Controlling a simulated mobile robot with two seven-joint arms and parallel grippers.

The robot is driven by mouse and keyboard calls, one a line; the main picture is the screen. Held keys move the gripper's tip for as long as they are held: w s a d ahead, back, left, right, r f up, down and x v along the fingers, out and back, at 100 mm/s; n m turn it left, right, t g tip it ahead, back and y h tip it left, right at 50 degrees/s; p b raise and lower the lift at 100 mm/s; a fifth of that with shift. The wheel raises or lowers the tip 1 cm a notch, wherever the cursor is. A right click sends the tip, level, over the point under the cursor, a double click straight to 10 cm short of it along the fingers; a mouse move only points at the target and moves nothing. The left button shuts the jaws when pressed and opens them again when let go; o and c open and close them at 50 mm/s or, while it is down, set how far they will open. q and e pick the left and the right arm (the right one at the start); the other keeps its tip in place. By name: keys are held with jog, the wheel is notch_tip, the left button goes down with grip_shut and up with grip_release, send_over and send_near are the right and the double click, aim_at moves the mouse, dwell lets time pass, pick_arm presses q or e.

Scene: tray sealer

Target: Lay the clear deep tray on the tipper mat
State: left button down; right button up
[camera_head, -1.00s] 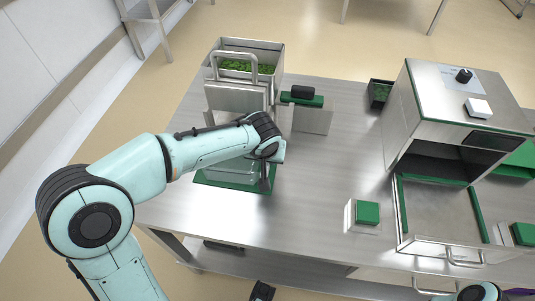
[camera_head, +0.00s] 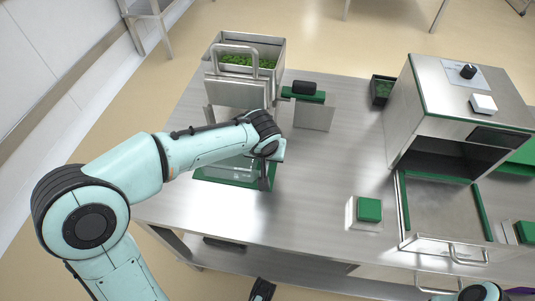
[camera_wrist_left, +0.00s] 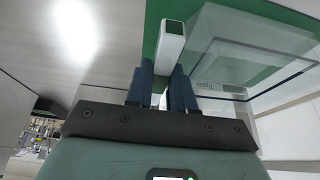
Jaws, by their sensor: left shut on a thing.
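The clear deep tray (camera_head: 232,167) is over the green tipper mat (camera_head: 212,179) at the left of the steel table. In the left wrist view the tray (camera_wrist_left: 245,50) fills the upper right, with the green mat (camera_wrist_left: 150,45) around it. I cannot tell whether its base touches the mat. My left gripper (camera_head: 272,158) is at the tray's right side; its dark fingers (camera_wrist_left: 160,85) are shut on the tray, with the contact partly hidden. A pale block (camera_wrist_left: 171,40) shows just beyond the fingertips. My right gripper is out of view.
Behind the mat stand an upright steel plate with a handle (camera_head: 236,93) and a bin of green leaves (camera_head: 280,62). The sealer (camera_head: 452,110) stands at the right. A green block (camera_head: 369,209) is near the front edge. The middle of the table is clear.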

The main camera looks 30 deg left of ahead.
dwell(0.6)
pick_arm(q)
jog(key=c, duration=0.9)
grip_release()
jog(key=c, duration=0.3)
jog(key=shift+r+p, duration=2.45)
jog(key=shift+r, duration=1.1)
jog(key=shift+s+f, duration=0.1)
